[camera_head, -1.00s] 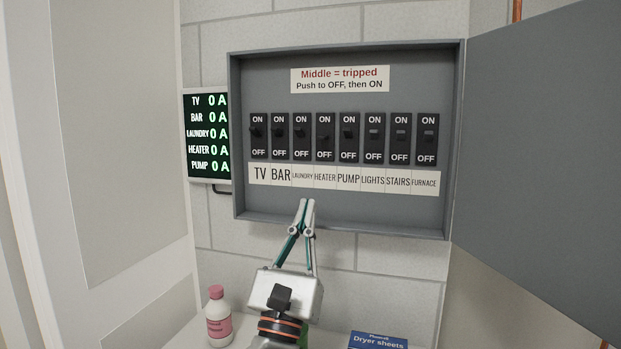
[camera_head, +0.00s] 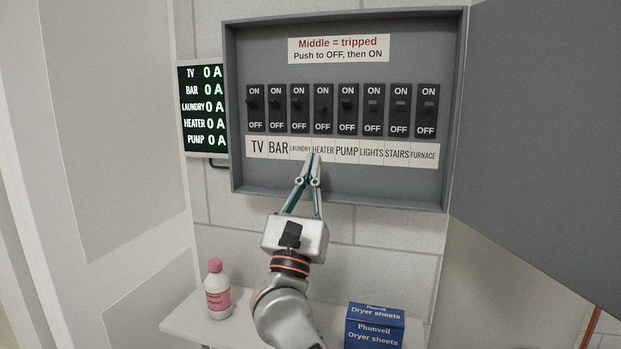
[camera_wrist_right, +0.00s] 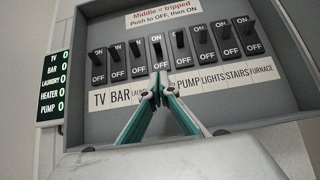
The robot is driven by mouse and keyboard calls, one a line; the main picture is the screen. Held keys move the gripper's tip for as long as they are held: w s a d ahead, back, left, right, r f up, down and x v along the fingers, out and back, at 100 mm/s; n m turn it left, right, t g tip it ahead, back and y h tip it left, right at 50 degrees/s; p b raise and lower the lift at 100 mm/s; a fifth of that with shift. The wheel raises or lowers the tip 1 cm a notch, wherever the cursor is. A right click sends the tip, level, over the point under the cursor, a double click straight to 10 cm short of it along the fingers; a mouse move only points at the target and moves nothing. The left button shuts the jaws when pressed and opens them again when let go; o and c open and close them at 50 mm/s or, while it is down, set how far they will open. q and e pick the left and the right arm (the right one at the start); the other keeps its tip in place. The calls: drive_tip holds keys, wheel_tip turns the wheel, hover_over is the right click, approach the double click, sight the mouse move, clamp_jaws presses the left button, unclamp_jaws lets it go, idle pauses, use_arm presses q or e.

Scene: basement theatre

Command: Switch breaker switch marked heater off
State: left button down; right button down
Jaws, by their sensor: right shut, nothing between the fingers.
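The heater breaker switch (camera_head: 323,109) is a black switch with ON above and OFF below, fourth from the left in the grey breaker box. Its lever looks a little lower than those beside it; I cannot tell its exact position. It also shows in the right wrist view (camera_wrist_right: 158,52), straight above the fingertips. My right gripper (camera_head: 314,157) is shut and empty, pointing up, with its tips overlapping the lower part of the HEATER label. In the wrist view the tips (camera_wrist_right: 158,82) are just below the switch and cover the label. I cannot tell whether they touch the panel.
Other breakers stand closely on both sides, including laundry (camera_head: 299,108) and pump (camera_head: 347,108). The box door (camera_head: 545,130) is open at the right. A display (camera_head: 203,108) reads 0 A throughout. A pink-labelled bottle (camera_head: 217,290) and dryer sheets box (camera_head: 374,326) stand on the shelf below.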

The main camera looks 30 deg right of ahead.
sight(321, 109)
drive_tip(key=x, duration=0.4)
drive_tip(key=shift+s+a+r, duration=0.1)
drive_tip(key=shift+s, duration=0.05)
drive_tip(key=r, duration=0.1)
drive_tip(key=r+p, duration=0.1)
drive_tip(key=r, duration=0.1)
drive_tip(key=shift+d+r, duration=0.1)
drive_tip(key=shift+d, duration=0.1)
drive_tip(key=shift+r+p, duration=0.3)
drive_tip(key=shift+r, duration=0.05)
drive_tip(key=shift+w+r, duration=0.1)
drive_tip(key=shift+w, duration=0.15)
drive_tip(key=shift+s+r+p, duration=0.1)
drive_tip(key=shift+r+p, duration=0.25)
drive_tip(key=shift+p, duration=0.5)
use_arm(q)
drive_tip(key=r, duration=0.3)
drive_tip(key=shift+w+d+r, duration=0.2)
drive_tip(key=shift+d+r, duration=0.05)
drive_tip(key=shift+d, duration=0.15)
use_arm(e)
drive_tip(key=shift+a+f, duration=0.1)
use_arm(q)
drive_tip(key=shift+d+p, duration=0.1)
drive_tip(key=shift+p, duration=0.3)
use_arm(e)
drive_tip(key=shift+g+y, duration=0.3)
use_arm(q)
drive_tip(key=shift+s, duration=0.15)
